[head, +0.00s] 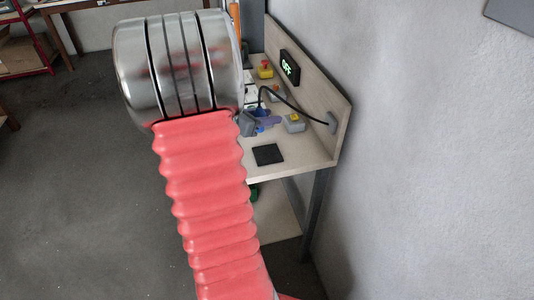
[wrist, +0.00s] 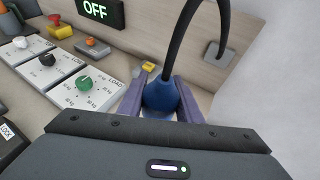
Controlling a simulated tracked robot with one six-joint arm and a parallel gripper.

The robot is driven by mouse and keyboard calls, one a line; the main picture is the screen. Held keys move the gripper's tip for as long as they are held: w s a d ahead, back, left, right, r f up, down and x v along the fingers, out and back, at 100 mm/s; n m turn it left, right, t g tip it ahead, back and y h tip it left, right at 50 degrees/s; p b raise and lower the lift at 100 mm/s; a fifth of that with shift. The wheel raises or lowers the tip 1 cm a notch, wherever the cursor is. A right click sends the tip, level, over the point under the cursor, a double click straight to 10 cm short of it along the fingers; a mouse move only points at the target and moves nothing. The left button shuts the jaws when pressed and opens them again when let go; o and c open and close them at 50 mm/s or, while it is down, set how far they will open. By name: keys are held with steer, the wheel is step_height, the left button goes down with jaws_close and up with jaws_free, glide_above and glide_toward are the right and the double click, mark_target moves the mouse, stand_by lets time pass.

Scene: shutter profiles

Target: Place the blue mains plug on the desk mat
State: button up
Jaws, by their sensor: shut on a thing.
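The blue mains plug (wrist: 160,96) sits between the two purple fingers of my gripper (wrist: 161,84), which is shut on it. A thick black cable rises from the plug. In the head view my gripper (head: 266,122) is over the desk, partly hidden by my arm, and only a little of the blue plug (head: 263,113) shows. The desk mat (head: 268,154) is a small black square near the desk's front edge, bare, nearer the camera than my gripper. The mat is not visible in the wrist view.
The cable runs to a grey wall plate (head: 332,121) on the desk's back panel. A grey box with a yellow top (head: 294,122) stands right of my gripper. Control panels with knobs (wrist: 86,84) lie left in the wrist view, below an OFF display (wrist: 97,11).

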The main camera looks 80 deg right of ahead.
steer(key=s, duration=0.2)
steer(key=shift+s+d+m+g+y, duration=0.15)
steer(key=shift+s+m+g+y, duration=0.15)
steer(key=shift+m+g, duration=0.1)
glide_above(275, 149)
steer(key=shift+f, duration=3.1)
steer(key=shift+f, duration=0.15)
steer(key=shift+f, duration=1.75)
steer(key=shift+f, duration=0.1)
steer(key=o, duration=1)
steer(key=shift+o, duration=0.2)
